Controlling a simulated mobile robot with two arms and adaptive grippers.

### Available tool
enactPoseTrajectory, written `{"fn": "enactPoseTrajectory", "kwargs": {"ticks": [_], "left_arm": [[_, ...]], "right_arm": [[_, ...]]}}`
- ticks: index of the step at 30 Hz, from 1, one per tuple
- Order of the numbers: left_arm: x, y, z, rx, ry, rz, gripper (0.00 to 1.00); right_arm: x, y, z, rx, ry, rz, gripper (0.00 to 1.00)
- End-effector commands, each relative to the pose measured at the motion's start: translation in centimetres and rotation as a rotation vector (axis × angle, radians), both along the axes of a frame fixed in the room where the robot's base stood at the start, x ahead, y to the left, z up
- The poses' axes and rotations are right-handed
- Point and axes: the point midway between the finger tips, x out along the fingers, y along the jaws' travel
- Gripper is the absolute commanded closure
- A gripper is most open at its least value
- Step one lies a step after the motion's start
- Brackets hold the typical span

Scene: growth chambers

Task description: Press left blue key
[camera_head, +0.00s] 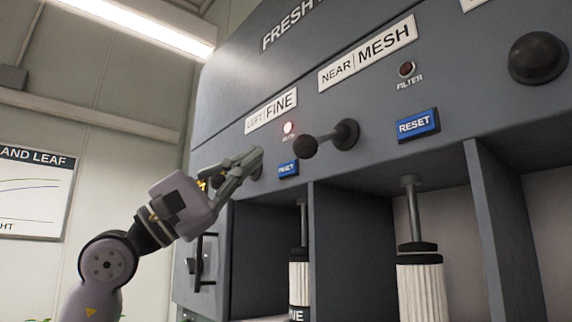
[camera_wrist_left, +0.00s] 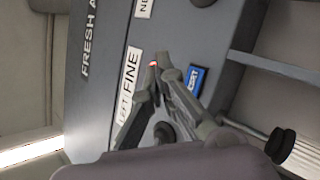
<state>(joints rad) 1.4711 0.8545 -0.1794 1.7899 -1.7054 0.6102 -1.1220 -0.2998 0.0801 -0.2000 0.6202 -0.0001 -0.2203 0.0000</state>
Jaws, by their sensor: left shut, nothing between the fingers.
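The left blue key (camera_head: 288,168) is a small blue button with white lettering on the grey panel, below a lit red lamp (camera_head: 289,128) and the "LEFT | FINE" plate (camera_head: 271,112). The key also shows in the left wrist view (camera_wrist_left: 196,79), just right of the fingertips. My left gripper (camera_head: 257,157) is shut and empty, its tips left of the key and a little higher in the head view. I see a gap between tips and key in the picture; their distance from the panel cannot be told. My right gripper is in neither view.
A lever with a black ball (camera_head: 305,147) sticks out just right of the key. A larger blue RESET key (camera_head: 418,124) sits farther right under the "NEAR | MESH" plate (camera_head: 368,53). White ribbed cylinders (camera_head: 420,290) stand in open bays below.

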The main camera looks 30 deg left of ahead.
Motion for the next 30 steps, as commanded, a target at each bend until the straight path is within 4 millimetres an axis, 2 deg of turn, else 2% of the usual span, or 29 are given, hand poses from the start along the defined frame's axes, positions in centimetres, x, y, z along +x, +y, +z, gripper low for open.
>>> {"fn": "enactPoseTrajectory", "kwargs": {"ticks": [4,10,30], "left_arm": [[1.8,-0.8,0.2,-0.001,0.001,-0.001,1.00],[3.2,-1.3,0.1,-0.001,-0.001,0.000,1.00],[3.6,-1.5,0.0,0.000,-0.001,0.001,1.00]], "right_arm": [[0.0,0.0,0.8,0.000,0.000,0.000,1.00],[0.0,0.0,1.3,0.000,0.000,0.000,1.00],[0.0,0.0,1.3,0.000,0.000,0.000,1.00]]}}
